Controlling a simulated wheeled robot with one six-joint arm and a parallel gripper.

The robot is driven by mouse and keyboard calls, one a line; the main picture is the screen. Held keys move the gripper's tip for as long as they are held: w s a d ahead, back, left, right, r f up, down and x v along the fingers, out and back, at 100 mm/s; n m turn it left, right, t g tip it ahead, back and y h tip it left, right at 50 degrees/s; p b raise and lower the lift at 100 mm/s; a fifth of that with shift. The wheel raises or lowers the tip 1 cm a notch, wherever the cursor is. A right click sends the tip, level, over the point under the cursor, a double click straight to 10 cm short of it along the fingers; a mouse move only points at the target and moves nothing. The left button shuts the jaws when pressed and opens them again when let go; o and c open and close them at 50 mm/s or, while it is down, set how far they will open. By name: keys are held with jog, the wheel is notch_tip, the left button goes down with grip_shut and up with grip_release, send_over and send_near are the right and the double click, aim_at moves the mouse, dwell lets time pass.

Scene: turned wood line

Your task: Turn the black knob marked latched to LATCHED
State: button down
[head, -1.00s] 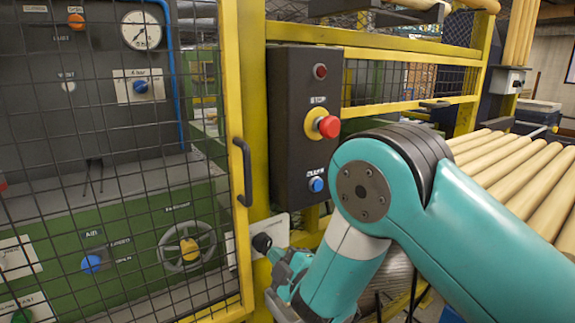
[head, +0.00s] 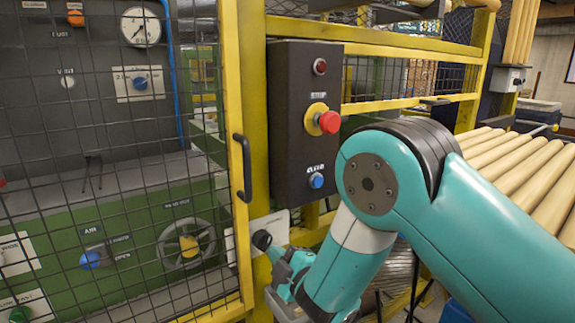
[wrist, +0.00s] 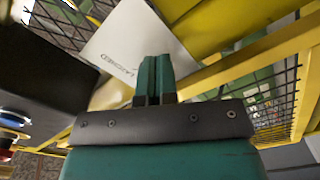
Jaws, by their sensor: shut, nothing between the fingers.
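The black knob (head: 262,240) sits on a white plate (head: 279,223) on the yellow fence post, low in the middle of the head view. In the wrist view the plate (wrist: 125,45) carries the word LATCHED, seen tilted. The knob cannot be made out there and may be behind my fingers. My gripper (wrist: 155,75) has its two green fingers together, empty, in front of the plate. In the head view my gripper (head: 273,254) is just below and right of the knob; I cannot tell whether it touches. The knob's pointer direction is not readable.
A black control box (head: 300,120) with a red stop button (head: 329,122) and a blue button (head: 316,181) hangs above the plate. A mesh door with a black handle (head: 242,168) stands left. Wooden rollers (head: 515,175) lie right.

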jog(key=b+v, duration=0.6)
jog(key=b, duration=0.3)
jog(key=shift+d+f, duration=0.1)
jog(key=shift+f, duration=0.05)
